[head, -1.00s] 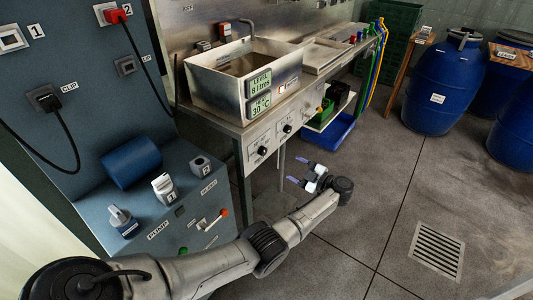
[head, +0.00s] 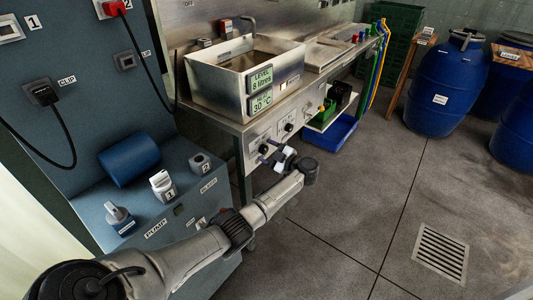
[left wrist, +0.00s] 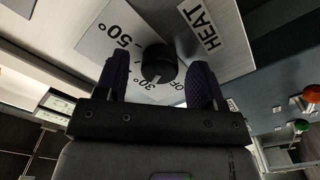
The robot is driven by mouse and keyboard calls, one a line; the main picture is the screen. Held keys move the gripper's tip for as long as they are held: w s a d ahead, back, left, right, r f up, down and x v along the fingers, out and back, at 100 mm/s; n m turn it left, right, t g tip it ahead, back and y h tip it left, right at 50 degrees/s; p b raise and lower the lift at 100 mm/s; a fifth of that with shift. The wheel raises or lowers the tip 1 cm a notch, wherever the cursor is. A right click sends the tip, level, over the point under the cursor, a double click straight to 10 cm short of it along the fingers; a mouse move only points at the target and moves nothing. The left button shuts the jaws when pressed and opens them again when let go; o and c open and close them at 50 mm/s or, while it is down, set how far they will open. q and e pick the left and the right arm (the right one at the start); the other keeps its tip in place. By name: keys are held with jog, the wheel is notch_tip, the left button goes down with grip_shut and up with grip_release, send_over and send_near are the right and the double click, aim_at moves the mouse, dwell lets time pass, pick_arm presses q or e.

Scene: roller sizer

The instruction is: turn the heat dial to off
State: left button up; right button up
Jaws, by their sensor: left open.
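The heat dial (left wrist: 158,64) is a round black knob on a pale scale plate, beside the HEAT label (left wrist: 198,22) in the left wrist view. In the head view the dial (head: 263,148) is on the sink bench's front panel. My left gripper (head: 267,152) is open at this panel. Its two dark purple fingers stand on either side of the dial in the left wrist view, with gaps visible. My right gripper is not in view.
A second black dial (head: 289,127) sits to the right on the panel. The steel tank (head: 218,91) above shows level 8 litres and 30 °C. The blue pump console (head: 150,205) stands at left. Blue barrels (head: 440,95) stand far right. The floor between is clear.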

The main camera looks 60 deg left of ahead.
pick_arm(q)
jog(key=shift+s+a, duration=0.15)
jog(key=shift+a, duration=0.15)
jog(key=shift+c, duration=0.4)
jog(key=c, duration=0.9)
jog(key=shift+o, duration=0.2)
